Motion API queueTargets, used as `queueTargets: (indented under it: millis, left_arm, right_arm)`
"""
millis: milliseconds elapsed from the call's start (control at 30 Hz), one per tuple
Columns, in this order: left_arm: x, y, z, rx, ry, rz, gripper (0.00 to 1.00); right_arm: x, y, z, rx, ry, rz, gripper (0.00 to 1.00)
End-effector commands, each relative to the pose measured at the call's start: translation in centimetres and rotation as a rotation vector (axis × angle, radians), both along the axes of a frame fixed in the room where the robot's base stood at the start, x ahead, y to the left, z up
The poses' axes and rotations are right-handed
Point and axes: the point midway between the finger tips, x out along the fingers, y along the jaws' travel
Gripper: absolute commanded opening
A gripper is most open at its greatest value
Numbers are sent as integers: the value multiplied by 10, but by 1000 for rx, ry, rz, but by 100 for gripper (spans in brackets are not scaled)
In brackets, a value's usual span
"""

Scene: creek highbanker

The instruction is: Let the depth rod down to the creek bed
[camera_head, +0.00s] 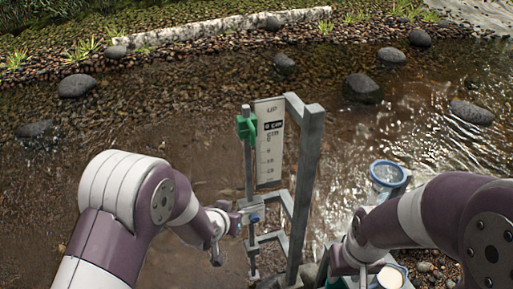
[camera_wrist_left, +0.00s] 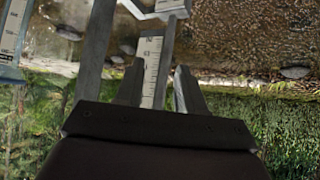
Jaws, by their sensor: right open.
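The depth rod (camera_head: 249,180) stands upright beside a white scale board (camera_head: 269,145) marked "UP" and cm. A green clamp (camera_head: 246,127) sits near its top, and a blue-fronted guide (camera_head: 256,218) is lower down. The rod's lower end is over the brown water; bed contact is not clear. My left gripper (camera_head: 232,222) is beside the rod at guide height. In the left wrist view its fingers (camera_wrist_left: 158,82) are apart, with a graduated strip (camera_wrist_left: 152,60) showing between them; contact is unclear. My right gripper (camera_head: 347,268) is open, low and right of the post.
A grey metal post (camera_head: 305,190) with brackets stands just right of the rod. A blue-rimmed container (camera_head: 388,174) and a round cream-topped item (camera_head: 390,277) are at the right, near my right arm. Rocks (camera_head: 362,88) and a pale log (camera_head: 220,28) lie farther back.

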Motion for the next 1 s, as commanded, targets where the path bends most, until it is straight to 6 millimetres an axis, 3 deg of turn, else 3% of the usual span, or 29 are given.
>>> queueTargets:
  millis: [100, 200, 300, 467, 700, 800, 1000]
  left_arm:
    - [48, -22, 46, -98, -369, -1, 39]
    - [63, -31, 98, -158, -605, 10, 39]
    - [62, -35, 120, -180, -700, 12, 39]
    - [83, -44, 126, -183, -718, 11, 39]
    - [147, -57, 124, -186, -712, 12, 39]
    - [165, -61, 123, -188, -711, 13, 39]
    - [180, -68, 123, -185, -712, 12, 39]
  right_arm:
    - [0, 0, -1, 0, -1, 0, 43]
    - [0, 0, 0, 0, -1, 0, 43]
    - [0, 0, 0, 0, -1, 0, 43]
    - [0, 0, 5, 0, -1, 0, 43]
    - [0, 0, 16, 0, -1, 0, 43]
    - [0, 0, 18, 0, -1, 0, 43]
    - [0, 0, 20, 0, -1, 0, 43]
